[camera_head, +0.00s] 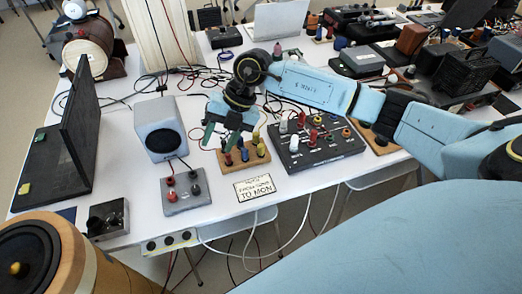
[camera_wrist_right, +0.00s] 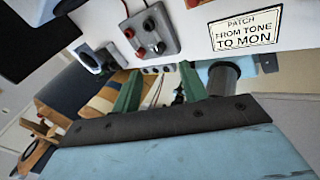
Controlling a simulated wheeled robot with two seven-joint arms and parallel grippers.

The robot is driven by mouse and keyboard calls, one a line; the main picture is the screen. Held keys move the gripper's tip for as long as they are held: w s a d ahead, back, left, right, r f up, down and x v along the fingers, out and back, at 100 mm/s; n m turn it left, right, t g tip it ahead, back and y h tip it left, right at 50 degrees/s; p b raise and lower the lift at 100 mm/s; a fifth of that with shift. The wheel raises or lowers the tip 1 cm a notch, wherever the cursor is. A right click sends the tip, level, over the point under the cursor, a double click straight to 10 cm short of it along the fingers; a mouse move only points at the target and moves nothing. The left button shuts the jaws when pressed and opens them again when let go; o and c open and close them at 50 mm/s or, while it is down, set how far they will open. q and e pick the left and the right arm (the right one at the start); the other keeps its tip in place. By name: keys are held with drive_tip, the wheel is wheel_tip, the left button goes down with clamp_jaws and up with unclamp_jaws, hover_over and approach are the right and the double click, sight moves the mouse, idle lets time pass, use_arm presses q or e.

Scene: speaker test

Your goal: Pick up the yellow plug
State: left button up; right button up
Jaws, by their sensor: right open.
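The yellow plug (camera_head: 256,138) stands upright in a small wooden block (camera_head: 236,169) near the front of the white table, with other coloured plugs beside it. Nothing shows between the fingers. In the right wrist view the open fingers (camera_wrist_right: 160,85) show, but the yellow plug does not. My left gripper is not in view.
A grey speaker (camera_head: 160,128) and a terminal box (camera_head: 184,197) stand left of the gripper. A printed card (camera_head: 255,188) lies in front of the block. A black panel (camera_head: 315,148) with knobs and plugs is on the right. Cables cross the table behind.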

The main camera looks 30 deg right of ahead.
drive_tip(key=w+d+r+m+h, duration=0.15)
drive_tip(key=d+h, duration=0.45)
drive_tip(key=d, duration=0.6)
drive_tip(key=b, duration=0.1)
hover_over(261, 145)
drive_tip(key=shift+m+g, duration=0.25)
drive_tip(key=shift+g, duration=0.05)
wheel_tip(261, 145, down, 7)
drive_tip(key=shift+w+d+f, duration=0.15)
drive_tip(key=shift+f, duration=0.75)
wheel_tip(261, 145, down, 4)
drive_tip(key=shift+f+b, duration=0.25)
drive_tip(key=shift+b, duration=0.2)
drive_tip(key=c, duration=0.8)
clamp_jaws()
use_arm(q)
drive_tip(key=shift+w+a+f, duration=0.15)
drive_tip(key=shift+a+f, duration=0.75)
